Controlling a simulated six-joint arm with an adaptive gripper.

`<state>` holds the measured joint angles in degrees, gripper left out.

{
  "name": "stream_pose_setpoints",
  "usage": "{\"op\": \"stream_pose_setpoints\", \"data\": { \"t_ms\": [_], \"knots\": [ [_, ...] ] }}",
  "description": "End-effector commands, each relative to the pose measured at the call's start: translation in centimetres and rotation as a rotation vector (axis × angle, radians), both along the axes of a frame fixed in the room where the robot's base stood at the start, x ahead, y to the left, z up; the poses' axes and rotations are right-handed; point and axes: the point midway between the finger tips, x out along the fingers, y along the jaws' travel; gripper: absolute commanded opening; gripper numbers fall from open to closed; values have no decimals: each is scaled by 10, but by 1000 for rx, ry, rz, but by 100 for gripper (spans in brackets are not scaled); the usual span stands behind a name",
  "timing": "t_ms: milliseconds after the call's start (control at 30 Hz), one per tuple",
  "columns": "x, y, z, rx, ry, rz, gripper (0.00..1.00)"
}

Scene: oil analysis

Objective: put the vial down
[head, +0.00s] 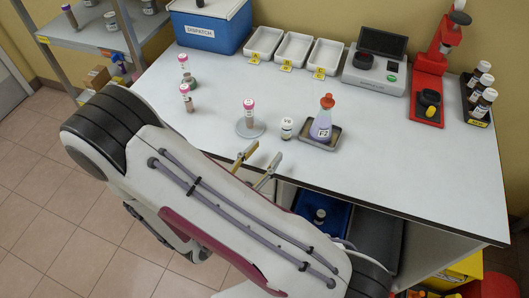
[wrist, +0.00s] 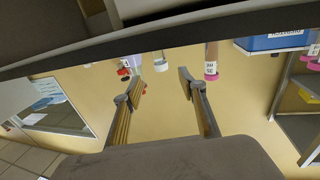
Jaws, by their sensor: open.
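My gripper (head: 266,151) is open and empty at the table's front edge, its two fingers apart; it also shows in the wrist view (wrist: 157,86). A pink-capped vial (head: 249,113) stands upright on a round grey disc, just beyond my gripper and slightly left. A pink-capped vial also shows upside down in the wrist view (wrist: 211,55), beside the right finger. Two more pink-capped vials, one at the back (head: 183,64) and one nearer (head: 186,99), stand to the left. A short white-capped vial (head: 287,128) stands right of the disc. Which vial the task names, I cannot tell.
A purple flask (head: 322,124) with a red top stands on a dark tray (head: 333,143) at right. Three white trays (head: 294,48), a blue dispatch box (head: 210,28), a grey instrument (head: 376,76) and a red stand (head: 428,86) line the back. The left front tabletop is clear.

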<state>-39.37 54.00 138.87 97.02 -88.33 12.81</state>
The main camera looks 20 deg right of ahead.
Motion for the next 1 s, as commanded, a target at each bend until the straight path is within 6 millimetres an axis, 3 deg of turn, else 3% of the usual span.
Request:
{"op": "stream_pose_setpoints", "data": {
  "t_ms": [267,467,800,1000],
  "knots": [
    [0,-2,0,0,0,-4,41],
    [4,-14,8,26,-33,-49,41],
    [31,-43,33,225,-140,-346,41],
    [48,-39,34,343,-52,-448,41]
  ]
}}
